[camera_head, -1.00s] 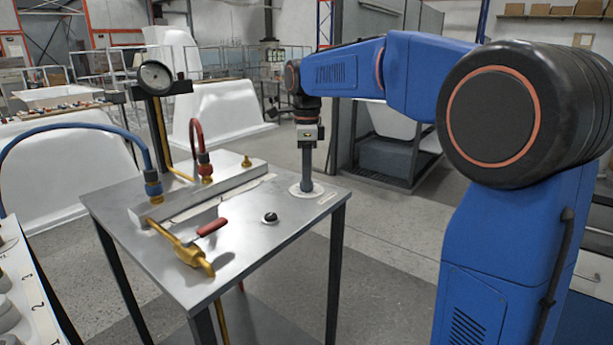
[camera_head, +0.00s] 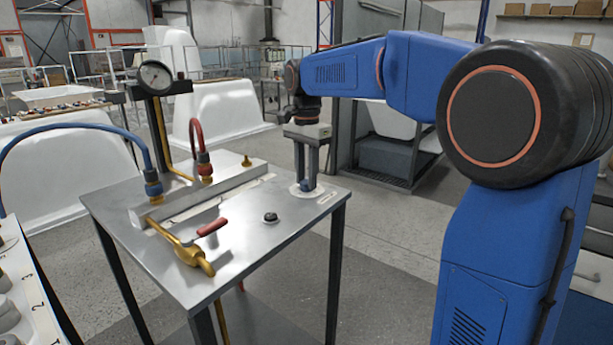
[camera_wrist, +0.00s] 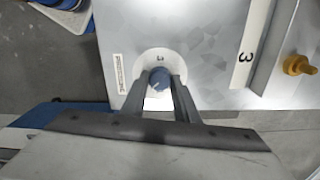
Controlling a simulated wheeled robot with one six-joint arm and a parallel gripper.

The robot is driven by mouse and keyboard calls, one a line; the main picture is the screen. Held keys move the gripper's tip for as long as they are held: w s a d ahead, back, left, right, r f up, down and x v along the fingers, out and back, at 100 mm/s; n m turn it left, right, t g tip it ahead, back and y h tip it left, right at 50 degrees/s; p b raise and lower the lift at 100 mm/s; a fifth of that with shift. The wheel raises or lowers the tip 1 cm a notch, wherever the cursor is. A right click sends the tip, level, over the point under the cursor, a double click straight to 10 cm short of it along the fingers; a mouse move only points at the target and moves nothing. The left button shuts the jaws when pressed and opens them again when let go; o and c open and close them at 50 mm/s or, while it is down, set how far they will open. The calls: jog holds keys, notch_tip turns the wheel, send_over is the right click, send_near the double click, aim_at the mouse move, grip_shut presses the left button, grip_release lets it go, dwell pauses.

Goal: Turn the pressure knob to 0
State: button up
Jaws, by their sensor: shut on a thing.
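The dial plate also shows in the head view (camera_head: 296,190). My gripper (camera_head: 306,184) points straight down over it, with one finger on each side of the knob. In the wrist view my gripper (camera_wrist: 163,88) is shut on the knob. One small mark shows on the plate above the knob, too small to read surely. The lower part of the plate is hidden by my fingers.
A pressure gauge (camera_head: 155,76) stands on a post at the back. The tabletop between the knobs is clear.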

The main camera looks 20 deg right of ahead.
jog(key=n, duration=1.4)
jog(key=shift+n, duration=0.3)
jog(key=n, duration=1.2)
jog(key=shift+n, duration=0.3)
jog(key=o, duration=1.1)
jog(key=shift+c, duration=0.2)
